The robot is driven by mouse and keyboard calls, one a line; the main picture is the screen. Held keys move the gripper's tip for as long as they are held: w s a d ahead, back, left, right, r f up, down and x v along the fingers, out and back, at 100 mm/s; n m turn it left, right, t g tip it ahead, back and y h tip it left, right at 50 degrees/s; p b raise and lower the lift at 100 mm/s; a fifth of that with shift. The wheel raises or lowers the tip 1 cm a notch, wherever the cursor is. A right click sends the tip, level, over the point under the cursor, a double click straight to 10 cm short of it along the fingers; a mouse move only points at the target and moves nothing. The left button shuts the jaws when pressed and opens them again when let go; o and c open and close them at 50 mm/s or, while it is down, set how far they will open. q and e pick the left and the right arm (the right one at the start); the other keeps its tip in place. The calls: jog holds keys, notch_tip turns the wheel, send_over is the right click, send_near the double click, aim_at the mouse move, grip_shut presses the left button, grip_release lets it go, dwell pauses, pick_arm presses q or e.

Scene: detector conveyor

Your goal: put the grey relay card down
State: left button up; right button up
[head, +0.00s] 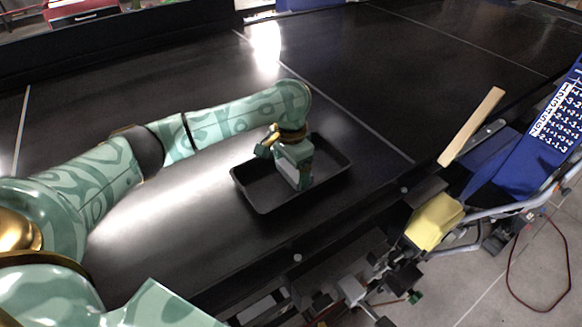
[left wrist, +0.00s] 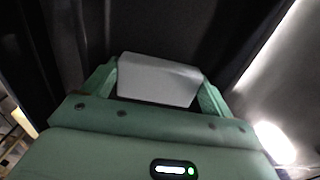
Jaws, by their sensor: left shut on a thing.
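The grey relay card (left wrist: 158,80) sits between the two green fingers of my left gripper (left wrist: 157,92) in the left wrist view. In the head view, my left gripper (head: 293,172) points down inside the outline of a black tray (head: 264,208) and is shut on the card. I cannot tell whether the card touches the tray floor. My right gripper is not in view.
The tray lies on the dark conveyor belt (head: 370,75) near its front edge. The belt around it is clear. A wooden strip (head: 472,127), a blue panel (head: 515,155) and a yellow block (head: 434,222) are at the right, beyond the belt edge.

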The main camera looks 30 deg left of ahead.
aim_at(290, 169)
pick_arm(q)
jog(key=o, duration=0.8)
jog(key=shift+a, duration=0.15)
jog(key=shift+o, duration=0.2)
notch_tip(290, 169, up, 12)
jog(key=p, duration=0.2)
jog(key=shift+p, duration=0.3)
